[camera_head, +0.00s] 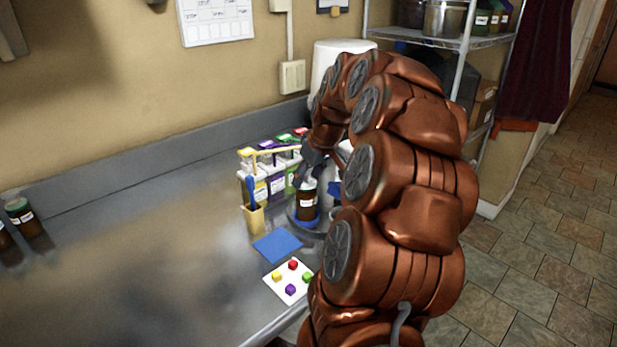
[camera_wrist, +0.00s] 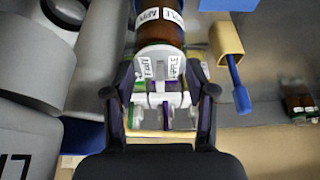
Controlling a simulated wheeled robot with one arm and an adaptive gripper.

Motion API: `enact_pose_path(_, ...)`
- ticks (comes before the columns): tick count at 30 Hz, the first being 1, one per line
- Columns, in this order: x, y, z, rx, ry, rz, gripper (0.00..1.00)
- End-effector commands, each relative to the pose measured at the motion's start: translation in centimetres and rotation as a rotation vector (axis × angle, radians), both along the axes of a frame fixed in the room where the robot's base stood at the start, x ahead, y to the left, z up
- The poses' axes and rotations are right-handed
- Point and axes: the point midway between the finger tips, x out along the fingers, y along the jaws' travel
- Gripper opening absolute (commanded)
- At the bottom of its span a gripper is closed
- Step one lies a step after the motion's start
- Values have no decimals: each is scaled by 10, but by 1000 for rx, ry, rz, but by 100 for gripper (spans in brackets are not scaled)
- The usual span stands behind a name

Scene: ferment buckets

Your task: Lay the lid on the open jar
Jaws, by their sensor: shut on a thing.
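My gripper (camera_wrist: 160,78) is shut on a pale, rounded piece (camera_wrist: 158,62) with small labels, which appears to be the lid. The piece lies between the fingertips, right by a brown jar (camera_wrist: 160,35) with white labels.
A yellow holder (camera_head: 254,221) with a blue tool stands left of the jar. Several colour-topped tubs (camera_head: 277,183) stand behind. A blue mat (camera_head: 277,245) and a white card (camera_head: 273,286) with coloured cubes lie in front.

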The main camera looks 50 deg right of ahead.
Motion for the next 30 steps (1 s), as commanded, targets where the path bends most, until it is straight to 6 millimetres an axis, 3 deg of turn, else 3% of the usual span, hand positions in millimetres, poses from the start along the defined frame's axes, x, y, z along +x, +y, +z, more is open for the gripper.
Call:
enact_pose_path(12, 0, 0, 0, 0, 0, 0, 29)
enact_pose_path(13, 0, 0, 0, 0, 0, 0, 59)
enact_pose_path(18, 0, 0, 0, 0, 0, 0, 77)
enact_pose_path(21, 0, 0, 0, 0, -1, 0, 85)
enact_pose_path(26, -1, -1, 1, -2, -1, -2, 85)
enact_pose_path(27, -1, -1, 1, -2, -2, -2, 77)
enact_pose_path(30, -1, -2, 1, -3, -2, -2, 87)
